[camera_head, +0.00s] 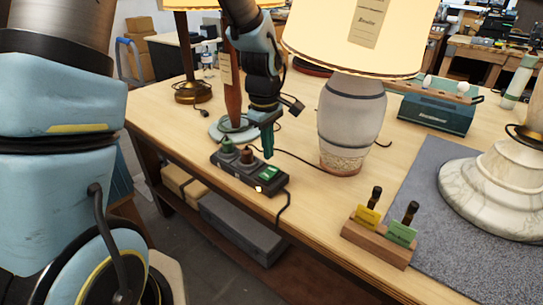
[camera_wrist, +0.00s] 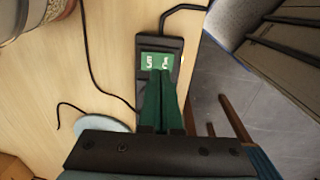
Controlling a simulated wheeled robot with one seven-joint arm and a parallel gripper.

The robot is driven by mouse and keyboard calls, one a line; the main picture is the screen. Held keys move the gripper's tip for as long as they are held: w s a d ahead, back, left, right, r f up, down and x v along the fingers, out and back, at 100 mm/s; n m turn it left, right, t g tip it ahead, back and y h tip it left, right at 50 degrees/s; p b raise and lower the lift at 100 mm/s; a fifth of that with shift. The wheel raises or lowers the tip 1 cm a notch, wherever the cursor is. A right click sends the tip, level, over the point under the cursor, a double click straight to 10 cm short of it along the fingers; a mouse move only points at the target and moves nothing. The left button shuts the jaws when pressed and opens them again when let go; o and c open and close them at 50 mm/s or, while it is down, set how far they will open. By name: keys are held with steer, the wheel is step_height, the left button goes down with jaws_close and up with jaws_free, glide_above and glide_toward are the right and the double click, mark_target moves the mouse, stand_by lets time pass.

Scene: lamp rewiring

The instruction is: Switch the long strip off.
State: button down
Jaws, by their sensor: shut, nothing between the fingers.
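A long black power strip (camera_head: 232,168) lies along the near edge of the wooden table. Two plugs, one green (camera_head: 228,146) and one brownish (camera_head: 246,155), sit in it. A green rocker switch (camera_head: 269,173) is at its right end, with a small yellow glow beside it. My gripper (camera_head: 268,154) points down just over the strip, close to the switch. In the wrist view, the shut green fingers (camera_wrist: 161,74) reach to the lower edge of the switch (camera_wrist: 157,60), with pale marks on it. I cannot tell whether they touch. The fingers hide part of the strip.
A grey vase lamp (camera_head: 351,125) with a lit shade stands right of the strip. A wooden block with tagged pieces (camera_head: 376,244) stands at the front. A marble lamp base (camera_head: 500,185) rests on a grey mat (camera_head: 415,190). Cords run around the strip.

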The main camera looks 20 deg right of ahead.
mark_target(272, 169)
step_height(272, 169, up, 8)
steer(key=a+b, duration=0.1)
steer(key=shift+s+r+b, duration=0.15)
steer(key=shift+r+b, duration=0.05)
steer(key=shift+b, duration=0.2)
steer(key=w+d+b, duration=0.1)
steer(key=b, duration=0.4)
steer(key=shift+r+h, duration=0.1)
steer(key=shift+h, duration=0.2)
steer(key=f+p, duration=0.1)
steer(key=f, duration=0.3)
steer(key=d+f, duration=0.1)
steer(key=f, duration=0.4)
steer(key=w+f+p, duration=0.1)
steer(key=f, duration=0.3)
steer(key=shift+d+f+p, duration=0.2)
steer(key=shift+f+p, duration=0.1)
steer(key=shift+f, duration=0.2)
steer(key=shift+f, duration=0.1)
